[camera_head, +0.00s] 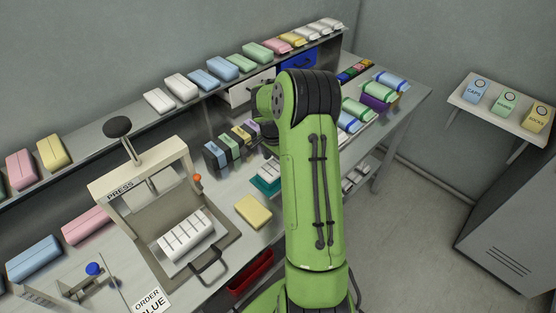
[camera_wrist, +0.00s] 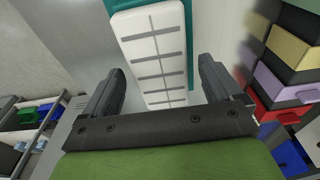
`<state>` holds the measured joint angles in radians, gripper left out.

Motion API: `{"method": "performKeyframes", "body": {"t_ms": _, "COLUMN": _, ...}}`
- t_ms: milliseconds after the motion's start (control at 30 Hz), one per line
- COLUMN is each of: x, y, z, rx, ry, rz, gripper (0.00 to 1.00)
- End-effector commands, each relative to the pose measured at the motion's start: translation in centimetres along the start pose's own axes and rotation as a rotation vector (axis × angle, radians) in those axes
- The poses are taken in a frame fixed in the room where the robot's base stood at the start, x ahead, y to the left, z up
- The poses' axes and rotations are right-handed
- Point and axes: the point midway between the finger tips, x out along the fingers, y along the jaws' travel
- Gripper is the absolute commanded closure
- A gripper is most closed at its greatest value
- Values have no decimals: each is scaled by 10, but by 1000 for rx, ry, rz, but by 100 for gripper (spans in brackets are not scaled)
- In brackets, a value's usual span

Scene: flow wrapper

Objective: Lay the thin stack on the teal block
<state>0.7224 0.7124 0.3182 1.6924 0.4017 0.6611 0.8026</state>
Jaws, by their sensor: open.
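In the wrist view a long white stack (camera_wrist: 150,22) with several grey cross bands lies against a teal block (camera_wrist: 189,38), whose teal shows along the stack's right side and top. The stack appears to rest on the teal block. My gripper (camera_wrist: 162,68) is open, with one finger on each side of the stack and a visible gap to each. In the head view the teal block (camera_head: 262,186) shows just left of my arm, with a bit of white above it. My arm hides most of the gripper there.
A press (camera_head: 143,180) stands at the left with a white banded stack (camera_head: 186,236) on its bed. A yellow block (camera_head: 253,212) lies on the bench beside it. A row of coloured boxes (camera_head: 232,142) stands close behind the teal block. Stacked drawers show right in the wrist view (camera_wrist: 283,92).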

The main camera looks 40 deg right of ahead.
Motion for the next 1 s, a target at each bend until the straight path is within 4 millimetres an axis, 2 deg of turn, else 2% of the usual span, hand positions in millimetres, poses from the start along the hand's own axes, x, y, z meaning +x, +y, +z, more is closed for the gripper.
{"method": "performKeyframes", "body": {"t_ms": 67, "x": -2, "y": 0, "z": 0, "rx": 0, "ry": 0, "rz": -1, "gripper": 8}}
{"method": "performKeyframes", "body": {"t_ms": 167, "x": -16, "y": -1, "z": 0, "rx": -1, "ry": 2, "rz": -3, "gripper": 8}}
{"method": "performKeyframes", "body": {"t_ms": 500, "x": -112, "y": -1, "z": -1, "rx": 0, "ry": 4, "rz": -5, "gripper": 8}}
{"method": "performKeyframes", "body": {"t_ms": 633, "x": -141, "y": -1, "z": 0, "rx": -2, "ry": 2, "rz": -3, "gripper": 8}}
{"method": "performKeyframes", "body": {"t_ms": 800, "x": -157, "y": 0, "z": 0, "rx": 0, "ry": 1, "rz": 0, "gripper": 8}}
{"method": "performKeyframes", "body": {"t_ms": 1000, "x": -158, "y": 0, "z": 0, "rx": 0, "ry": 0, "rz": 1, "gripper": 8}}
